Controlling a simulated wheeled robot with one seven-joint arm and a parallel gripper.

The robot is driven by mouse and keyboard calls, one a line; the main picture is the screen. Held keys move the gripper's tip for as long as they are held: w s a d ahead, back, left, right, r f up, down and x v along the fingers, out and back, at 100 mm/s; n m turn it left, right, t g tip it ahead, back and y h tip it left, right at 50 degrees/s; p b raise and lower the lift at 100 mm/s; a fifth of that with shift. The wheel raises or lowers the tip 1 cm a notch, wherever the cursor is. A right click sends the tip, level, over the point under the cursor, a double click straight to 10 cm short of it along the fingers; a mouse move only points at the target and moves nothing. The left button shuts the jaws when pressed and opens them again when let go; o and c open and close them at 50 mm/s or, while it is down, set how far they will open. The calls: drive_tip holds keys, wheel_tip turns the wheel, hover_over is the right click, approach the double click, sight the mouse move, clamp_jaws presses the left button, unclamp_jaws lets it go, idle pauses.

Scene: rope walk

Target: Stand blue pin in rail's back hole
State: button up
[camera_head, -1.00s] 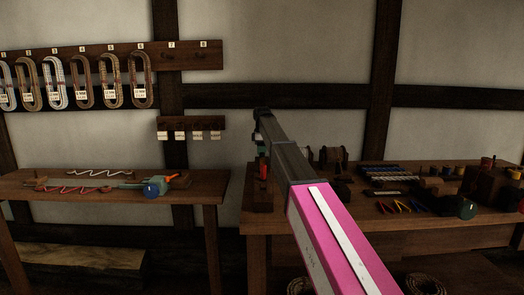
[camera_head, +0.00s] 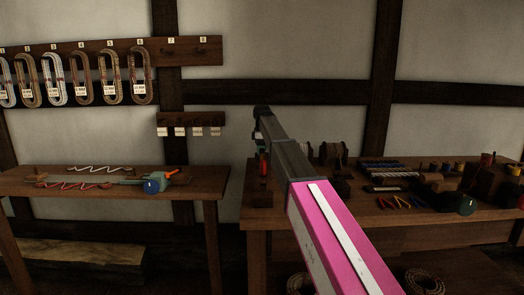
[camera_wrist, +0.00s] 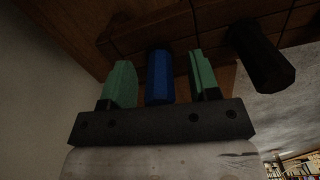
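In the wrist view the two green fingers of my gripper (camera_wrist: 160,70) stand apart, one on each side of the blue pin (camera_wrist: 159,84). A gap shows between the pin and each finger. The pin's far end meets the dark wooden rail (camera_wrist: 208,21); whether it sits in a hole is hidden. In the head view the rail (camera_head: 259,196) is at the left end of the right bench, and a red pin (camera_head: 263,169) stands on it. My gripper (camera_head: 262,152) hangs just above there, small and dark, and the blue pin cannot be made out.
A dark peg (camera_wrist: 262,55) sticks out to the right of my gripper in the wrist view. Spools, coloured pieces and a dark green ball (camera_head: 466,206) crowd the right bench (camera_head: 330,220). The left bench (camera_head: 110,187) holds rope tools, beyond a gap.

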wheel_tip(320, 180, up, 11)
drive_tip(key=shift+f, duration=0.1)
idle(0.6)
